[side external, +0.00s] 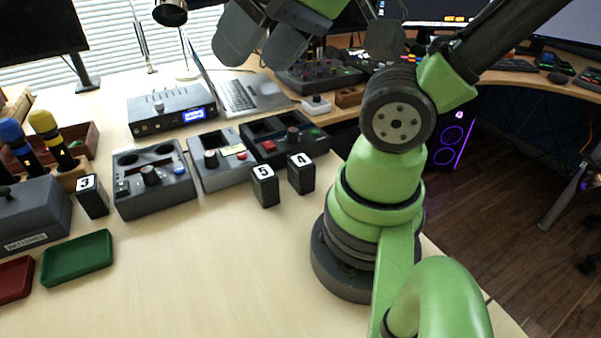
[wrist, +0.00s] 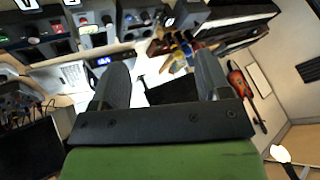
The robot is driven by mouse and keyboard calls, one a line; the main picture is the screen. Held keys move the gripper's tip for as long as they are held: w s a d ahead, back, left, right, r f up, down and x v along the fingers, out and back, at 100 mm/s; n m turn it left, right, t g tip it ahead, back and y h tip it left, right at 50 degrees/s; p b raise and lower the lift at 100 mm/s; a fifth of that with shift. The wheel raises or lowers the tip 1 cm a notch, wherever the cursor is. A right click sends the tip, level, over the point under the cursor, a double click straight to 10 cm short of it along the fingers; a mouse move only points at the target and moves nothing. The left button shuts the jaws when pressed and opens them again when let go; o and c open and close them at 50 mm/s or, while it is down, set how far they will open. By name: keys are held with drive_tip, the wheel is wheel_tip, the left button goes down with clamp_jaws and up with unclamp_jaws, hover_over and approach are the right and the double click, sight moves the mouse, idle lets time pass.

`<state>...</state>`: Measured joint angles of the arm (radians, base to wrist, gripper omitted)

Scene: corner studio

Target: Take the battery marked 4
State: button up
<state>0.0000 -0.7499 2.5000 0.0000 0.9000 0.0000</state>
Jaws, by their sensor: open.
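The battery marked 4 (side external: 301,176) is a small dark block with a white number label on top. It stands upright on the desk in the side external view, just right of the battery marked 5 (side external: 265,188), with a narrow gap between them. The battery marked 3 (side external: 92,199) stands farther left. My gripper (side external: 262,45) is raised at the top of the side external view, well above and apart from the batteries. In the wrist view my gripper (wrist: 160,64) has its two dark fingers spread with nothing held. I cannot read any number in the wrist view.
Control boxes (side external: 152,180) stand close behind the batteries. A green tray (side external: 77,258), a red tray (side external: 14,280) and a grey battery case (side external: 33,217) are at the left. A laptop (side external: 240,95) sits farther back. The front desk area is clear.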

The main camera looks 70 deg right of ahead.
drive_tip(key=m+g+h, duration=0.2)
drive_tip(key=m+g, duration=0.3)
drive_tip(key=g, duration=0.2)
hover_over(302, 159)
wheel_tip(302, 159, down, 20)
drive_tip(key=shift+w+r, duration=0.1)
drive_tip(key=shift+w, duration=0.05)
drive_tip(key=shift+d+f, duration=0.1)
drive_tip(key=shift+f, duration=0.25)
wheel_tip(302, 159, down, 4)
drive_tip(key=shift+r, duration=0.1)
drive_tip(key=shift+a+f, duration=0.2)
drive_tip(key=shift+f, duration=2.75)
